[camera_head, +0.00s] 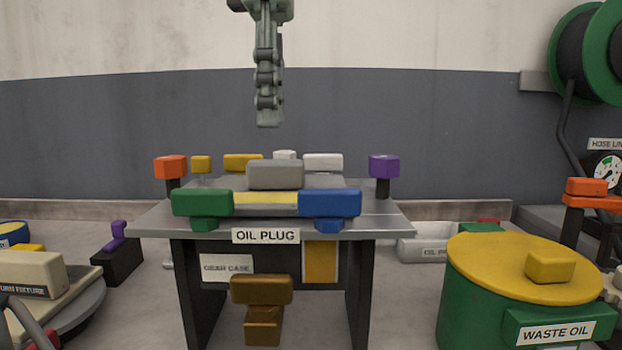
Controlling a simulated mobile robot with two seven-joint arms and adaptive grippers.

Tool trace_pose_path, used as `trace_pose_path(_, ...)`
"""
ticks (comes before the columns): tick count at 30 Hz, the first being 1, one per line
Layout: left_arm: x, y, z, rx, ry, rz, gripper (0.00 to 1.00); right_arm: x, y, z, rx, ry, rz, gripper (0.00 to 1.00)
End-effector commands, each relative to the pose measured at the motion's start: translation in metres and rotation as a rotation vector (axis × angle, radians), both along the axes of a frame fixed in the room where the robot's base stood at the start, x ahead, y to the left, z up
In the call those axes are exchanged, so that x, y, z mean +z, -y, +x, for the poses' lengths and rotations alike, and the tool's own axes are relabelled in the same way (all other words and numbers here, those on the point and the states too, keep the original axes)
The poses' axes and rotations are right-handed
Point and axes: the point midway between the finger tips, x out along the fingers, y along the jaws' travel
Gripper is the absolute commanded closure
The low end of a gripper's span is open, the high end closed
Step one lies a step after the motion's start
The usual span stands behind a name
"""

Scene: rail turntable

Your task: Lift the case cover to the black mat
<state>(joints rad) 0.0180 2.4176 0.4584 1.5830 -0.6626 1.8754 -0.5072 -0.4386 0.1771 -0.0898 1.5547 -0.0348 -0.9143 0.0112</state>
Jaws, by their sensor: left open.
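A grey block-shaped handle (275,174) stands on top of a grey case on the metal stand; I take it to be the case cover's handle, but the cover's outline is hard to tell. A sign reading GEAR CASE (227,267) is on the stand's front. My left gripper (268,118) hangs fingers-down above and behind the grey handle, apart from it. It is seen edge-on, open and with nothing in it. I cannot make out a black mat. My right gripper is not in view.
Green (202,203) and blue (330,203) handles stand at the stand's front, with a brown one (262,290) below. Orange (171,167) and purple (384,167) posts flank it. A waste oil drum (470,310) stands at right, a turn fixture (30,275) at left.

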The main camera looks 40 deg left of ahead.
Motion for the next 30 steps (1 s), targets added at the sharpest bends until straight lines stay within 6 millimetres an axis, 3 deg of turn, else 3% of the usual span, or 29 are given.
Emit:
trace_pose_path(8, -0.024, 0.0, 0.0, -0.001, -0.002, -0.001, 0.52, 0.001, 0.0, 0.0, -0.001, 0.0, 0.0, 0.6)
trace_pose_path(19, -0.073, 0.002, 0.001, -0.001, -0.002, -0.001, 0.52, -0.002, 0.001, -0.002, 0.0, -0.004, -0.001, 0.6)
trace_pose_path(28, -0.079, 0.001, 0.002, 0.0, -0.001, -0.001, 0.52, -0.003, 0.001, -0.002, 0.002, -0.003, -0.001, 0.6)
trace_pose_path(30, -0.078, 0.001, 0.002, 0.0, -0.001, -0.001, 0.6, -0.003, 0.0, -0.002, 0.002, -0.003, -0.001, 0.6)
